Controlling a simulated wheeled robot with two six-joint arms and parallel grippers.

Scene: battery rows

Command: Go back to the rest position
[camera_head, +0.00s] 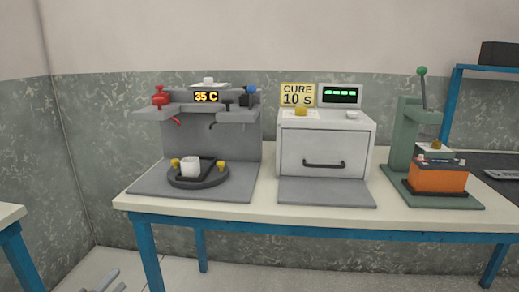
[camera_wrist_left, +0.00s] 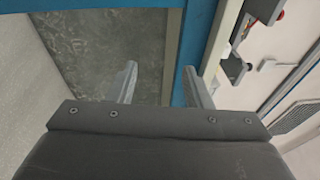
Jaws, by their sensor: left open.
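My left gripper (camera_head: 104,284) shows only as grey fingertips at the bottom left edge of the head view, low over the floor and in front of the table. In the left wrist view my left gripper (camera_wrist_left: 161,86) has its two fingers wide apart with nothing between them. It is clear of the table. My right gripper is in neither view.
The white table (camera_head: 300,212) on blue legs carries a grey 35 C station (camera_head: 240,135) with a white cup (camera_head: 190,167), a white curing oven (camera_head: 325,148) with its door shut, and a green press (camera_head: 400,135) holding an orange battery (camera_head: 438,180). Another table corner (camera_head: 10,213) stands at left.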

